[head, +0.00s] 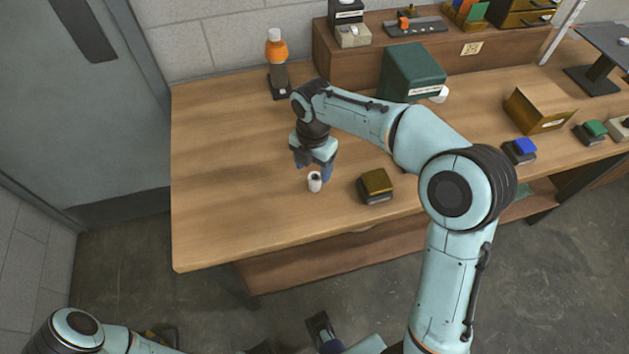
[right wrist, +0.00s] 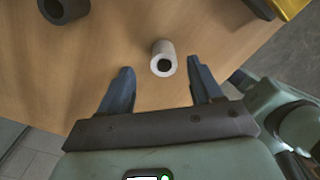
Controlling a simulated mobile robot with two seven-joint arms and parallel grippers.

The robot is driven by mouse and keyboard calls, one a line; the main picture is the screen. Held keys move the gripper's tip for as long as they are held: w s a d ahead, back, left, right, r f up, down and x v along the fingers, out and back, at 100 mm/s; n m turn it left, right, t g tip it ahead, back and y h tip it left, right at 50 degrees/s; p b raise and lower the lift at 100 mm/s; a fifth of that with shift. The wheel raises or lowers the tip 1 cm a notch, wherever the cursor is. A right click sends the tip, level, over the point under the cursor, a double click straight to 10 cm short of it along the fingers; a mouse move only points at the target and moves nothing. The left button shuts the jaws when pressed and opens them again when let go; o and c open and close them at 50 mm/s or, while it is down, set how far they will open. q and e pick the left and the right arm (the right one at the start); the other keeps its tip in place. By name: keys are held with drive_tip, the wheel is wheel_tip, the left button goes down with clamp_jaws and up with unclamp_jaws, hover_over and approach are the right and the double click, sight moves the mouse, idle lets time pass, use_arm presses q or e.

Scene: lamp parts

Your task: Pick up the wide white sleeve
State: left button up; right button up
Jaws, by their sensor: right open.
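The wide white sleeve (head: 314,184) is a short white tube with a dark hole in its end, standing on the wooden table (head: 225,190) near its front. In the right wrist view the sleeve (right wrist: 159,50) lies between the lines of the two fingers, just past the fingertips. My right gripper (head: 314,170) is open and empty, right beside the sleeve in the head view; the wrist view also shows its spread fingers (right wrist: 162,72). I cannot tell its exact height above the table.
A dark block with a gold top (head: 376,185) stands just right of the sleeve. A dark tube (right wrist: 64,8) shows in the wrist view. The table's left part is clear.

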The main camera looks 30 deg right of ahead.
sight(315, 176)
drive_tip(key=f, duration=0.4)
drive_tip(key=shift+s+f+b, duration=0.2)
drive_tip(key=shift+s+b, duration=0.05)
drive_tip(key=shift+b, duration=0.1)
drive_tip(key=c, duration=1.1)
drive_tip(key=shift+r, duration=0.2)
